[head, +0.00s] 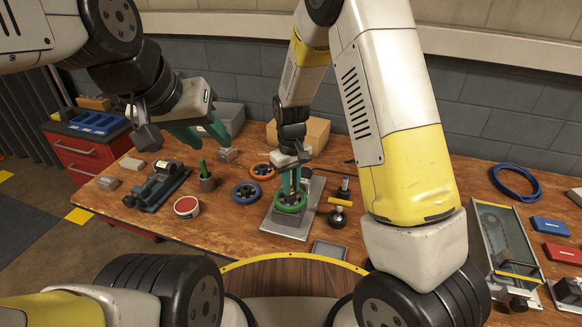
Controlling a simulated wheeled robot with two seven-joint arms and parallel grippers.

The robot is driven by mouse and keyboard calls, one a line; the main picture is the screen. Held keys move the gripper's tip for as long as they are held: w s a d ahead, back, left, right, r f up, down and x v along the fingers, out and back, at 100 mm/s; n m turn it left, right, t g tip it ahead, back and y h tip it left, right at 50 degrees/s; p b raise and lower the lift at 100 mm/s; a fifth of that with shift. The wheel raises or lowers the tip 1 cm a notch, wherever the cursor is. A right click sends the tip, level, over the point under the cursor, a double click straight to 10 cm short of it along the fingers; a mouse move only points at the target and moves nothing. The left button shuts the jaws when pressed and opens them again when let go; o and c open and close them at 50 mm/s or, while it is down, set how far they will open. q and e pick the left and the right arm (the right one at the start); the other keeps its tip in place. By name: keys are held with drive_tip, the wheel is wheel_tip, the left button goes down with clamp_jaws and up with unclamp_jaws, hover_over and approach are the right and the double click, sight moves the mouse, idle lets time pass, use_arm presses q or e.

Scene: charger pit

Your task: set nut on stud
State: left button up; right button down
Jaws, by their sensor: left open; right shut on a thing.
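My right gripper (291,185) points down with its teal fingers inside the green-rimmed wheel (291,207). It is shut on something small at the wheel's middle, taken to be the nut. The nut and stud are hidden by the fingers and too small to make out, so I cannot tell whether they touch. The green wheel lies on a grey metal plate (311,196) on the wooden bench. My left gripper (205,135) is open and empty, above the back left of the bench near a small grey block (228,154).
An orange wheel (263,171) and a blue wheel (246,194) lie left of the plate. A yellow-handled tool (339,210) stands to its right, with a grey tray (328,252) in front. A red tin (187,207) and a green-handled item in a cup (207,182) stand further left.

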drive_tip(key=shift+f, duration=0.2)
drive_tip(key=c, duration=1.2)
unclamp_jaws()
drive_tip(key=shift+c, duration=0.2)
wheel_tip(320, 180, up, 8)
drive_tip(key=shift+f, duration=0.15)
